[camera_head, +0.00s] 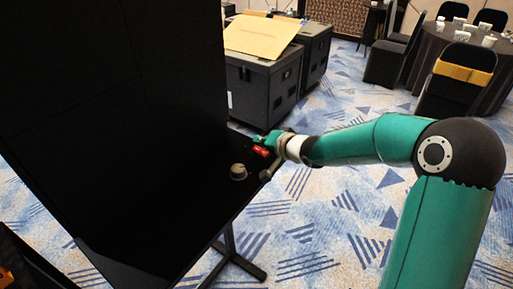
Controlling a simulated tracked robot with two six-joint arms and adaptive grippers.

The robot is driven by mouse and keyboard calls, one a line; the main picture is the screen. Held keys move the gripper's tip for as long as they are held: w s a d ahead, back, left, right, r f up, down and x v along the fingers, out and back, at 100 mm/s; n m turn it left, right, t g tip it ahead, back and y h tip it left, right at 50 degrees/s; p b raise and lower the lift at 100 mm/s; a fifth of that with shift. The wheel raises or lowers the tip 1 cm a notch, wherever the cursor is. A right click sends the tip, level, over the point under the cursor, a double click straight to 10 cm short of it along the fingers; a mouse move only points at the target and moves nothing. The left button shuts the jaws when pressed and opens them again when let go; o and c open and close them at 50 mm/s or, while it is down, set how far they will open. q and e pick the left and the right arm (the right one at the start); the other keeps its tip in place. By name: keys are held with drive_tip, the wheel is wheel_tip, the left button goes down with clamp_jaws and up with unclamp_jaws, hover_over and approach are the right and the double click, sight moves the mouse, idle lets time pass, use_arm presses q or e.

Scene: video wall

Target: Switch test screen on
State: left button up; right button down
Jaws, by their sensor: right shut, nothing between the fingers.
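The large dark video wall (110,90) fills the left of the view, and its screen is black. A black table (195,215) stands in front of it. On the table are a red switch or label with small pale marks (261,151) and a round beige knob (238,172). My right arm reaches in from the right, and my right gripper (266,140) is shut and empty at the table's right edge, right beside the red piece. Whether it touches the red piece I cannot tell. My left gripper is not in view.
Black cases (262,90) with a tan board (262,36) on top stand behind the table. Black chairs (455,85) and a round dark-clothed table (440,45) are at the upper right. Blue-patterned carpet (320,235) is open at the lower middle.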

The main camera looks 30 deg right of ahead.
sight(265, 153)
drive_tip(key=shift+w+f, duration=0.1)
drive_tip(key=shift+f, duration=0.2)
drive_tip(key=shift+w+a+f+b, duration=0.1)
drive_tip(key=shift+f+b, duration=0.3)
drive_tip(key=shift+b, duration=0.1)
idle(0.5)
drive_tip(key=shift+r, duration=0.1)
drive_tip(key=shift+s+r+p, duration=0.25)
drive_tip(key=shift+r+p, duration=0.5)
drive_tip(key=shift+p, duration=0.35)
drive_tip(key=r+p, duration=0.1)
drive_tip(key=p, duration=0.1)
drive_tip(key=s+r+p, duration=0.1)
drive_tip(key=r, duration=0.1)
drive_tip(key=r+p, duration=0.1)
drive_tip(key=p, duration=0.1)
drive_tip(key=shift+s+d+r+p, duration=0.2)
drive_tip(key=shift+d+r+p, duration=0.15)
drive_tip(key=shift+d+r, duration=0.05)
drive_tip(key=shift+f, duration=0.1)
